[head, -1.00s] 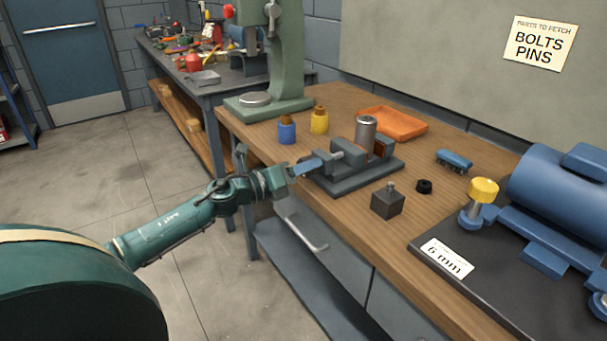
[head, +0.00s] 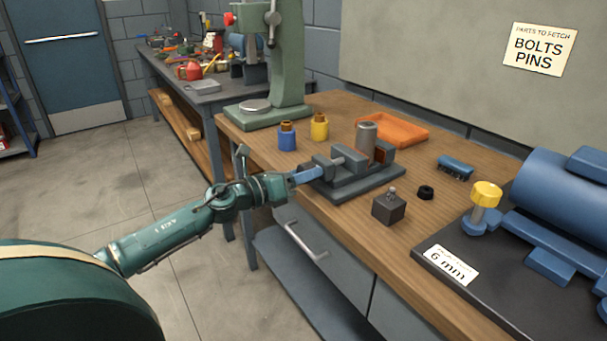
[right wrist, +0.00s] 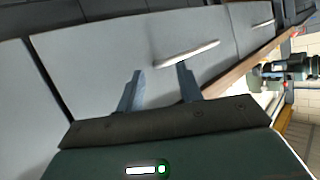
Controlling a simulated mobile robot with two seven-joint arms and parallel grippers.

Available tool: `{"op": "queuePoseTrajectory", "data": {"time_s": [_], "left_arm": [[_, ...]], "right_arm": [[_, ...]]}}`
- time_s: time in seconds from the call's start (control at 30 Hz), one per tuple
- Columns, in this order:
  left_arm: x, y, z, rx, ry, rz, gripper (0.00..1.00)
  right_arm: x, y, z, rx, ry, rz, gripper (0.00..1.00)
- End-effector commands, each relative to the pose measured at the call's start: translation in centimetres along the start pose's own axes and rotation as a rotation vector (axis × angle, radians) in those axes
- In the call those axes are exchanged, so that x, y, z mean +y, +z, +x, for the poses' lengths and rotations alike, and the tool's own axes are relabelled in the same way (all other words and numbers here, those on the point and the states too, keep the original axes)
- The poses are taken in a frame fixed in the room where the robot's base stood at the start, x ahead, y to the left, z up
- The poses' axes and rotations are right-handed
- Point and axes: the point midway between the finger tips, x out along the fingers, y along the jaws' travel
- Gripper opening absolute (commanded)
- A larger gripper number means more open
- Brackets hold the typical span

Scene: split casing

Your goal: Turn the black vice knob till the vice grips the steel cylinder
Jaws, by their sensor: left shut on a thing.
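The grey vice (head: 360,186) stands near the front edge of the wooden bench. The steel cylinder (head: 366,137) stands upright in it, beside a brown block (head: 381,153). Whether the jaws touch the cylinder is too small to tell. My left gripper (head: 314,173) reaches in from the left and is shut at the vice's left end, on the black knob, which the fingers and the vice's end hide. My right gripper (right wrist: 160,85) shows only in the right wrist view, open and empty, its fingers apart before grey drawer fronts.
An orange tray (head: 396,130) lies behind the vice; blue (head: 287,138) and yellow (head: 319,127) bottles stand left of it. A drawer handle (head: 306,240) sticks out below.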

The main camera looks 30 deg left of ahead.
Motion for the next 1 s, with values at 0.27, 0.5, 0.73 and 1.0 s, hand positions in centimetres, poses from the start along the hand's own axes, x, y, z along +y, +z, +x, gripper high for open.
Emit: {"op": "queuePoseTrajectory", "data": {"time_s": [0.27,0.5,0.73,1.0], "left_arm": [[0.0,-0.1,0.0,0.002,-0.001,-0.001,0.63],[0.0,-0.1,0.0,0.001,0.000,-0.002,0.65],[0.1,-0.3,-1.3,0.004,0.001,-0.003,0.65],[0.1,-0.4,-5.1,0.005,0.002,-0.003,0.65]], "right_arm": [[-0.1,0.4,0.1,-0.008,-0.003,0.001,0.36],[-0.1,0.5,0.1,-0.011,-0.003,0.001,0.36],[-0.1,0.7,0.2,-0.007,-0.003,-0.001,0.36],[0.2,0.1,0.0,0.026,0.005,-0.010,0.36]]}}
